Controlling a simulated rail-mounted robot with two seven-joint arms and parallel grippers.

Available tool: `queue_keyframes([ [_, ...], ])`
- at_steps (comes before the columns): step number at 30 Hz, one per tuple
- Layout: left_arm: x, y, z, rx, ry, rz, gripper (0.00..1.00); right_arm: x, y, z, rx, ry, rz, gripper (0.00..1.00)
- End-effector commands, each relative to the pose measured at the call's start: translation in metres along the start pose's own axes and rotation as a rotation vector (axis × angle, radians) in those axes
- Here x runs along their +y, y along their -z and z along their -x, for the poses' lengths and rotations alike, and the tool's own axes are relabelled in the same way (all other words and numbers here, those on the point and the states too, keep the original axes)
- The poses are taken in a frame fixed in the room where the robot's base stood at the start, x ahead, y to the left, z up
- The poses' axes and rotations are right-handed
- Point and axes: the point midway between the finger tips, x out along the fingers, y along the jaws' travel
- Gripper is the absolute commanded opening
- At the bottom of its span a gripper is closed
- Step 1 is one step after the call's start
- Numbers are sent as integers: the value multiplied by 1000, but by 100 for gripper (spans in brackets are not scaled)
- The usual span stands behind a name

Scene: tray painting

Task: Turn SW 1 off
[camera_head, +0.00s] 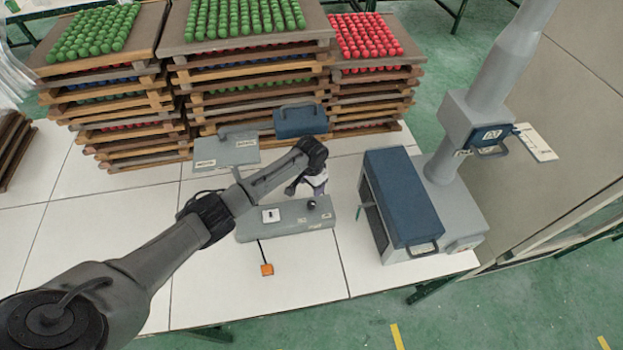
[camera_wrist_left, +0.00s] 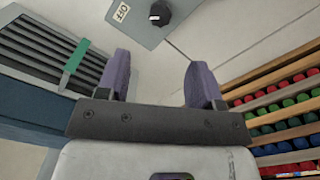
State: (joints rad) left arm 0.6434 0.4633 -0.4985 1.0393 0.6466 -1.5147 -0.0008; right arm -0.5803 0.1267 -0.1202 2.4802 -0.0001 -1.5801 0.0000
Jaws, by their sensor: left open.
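A grey control box (camera_head: 290,220) lies on the white table, with a round black knob (camera_head: 312,203) near its right end and a pale square piece (camera_head: 270,215) further left. The knob (camera_wrist_left: 160,12) also shows at the top of the left wrist view, beside a label reading OFF (camera_wrist_left: 121,12). I cannot make out a SW 1 marking. My left gripper (camera_head: 298,187) is over the back of the box, near the knob. In the left wrist view its two purple-grey fingers (camera_wrist_left: 158,75) are apart with nothing between them, and the knob lies beyond them. My right gripper is out of view.
A blue-topped unit with a grille (camera_head: 405,195) stands right of the box, close to the gripper. Tray stacks with green and red balls (camera_head: 250,75) fill the back. An orange piece (camera_head: 267,269) on a cord lies in front; bare table surrounds it.

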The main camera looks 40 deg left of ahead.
Motion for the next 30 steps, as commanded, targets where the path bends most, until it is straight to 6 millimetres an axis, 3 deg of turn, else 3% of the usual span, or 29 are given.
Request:
queue_keyframes([
  [9, 0, 0, 19, 1, 1, 1, 60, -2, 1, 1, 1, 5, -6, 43],
  [26, 0, 0, 19, 0, 0, 0, 60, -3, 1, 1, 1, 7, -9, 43],
  [30, 13, -7, 10, 1, -2, -22, 60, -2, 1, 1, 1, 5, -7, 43],
])
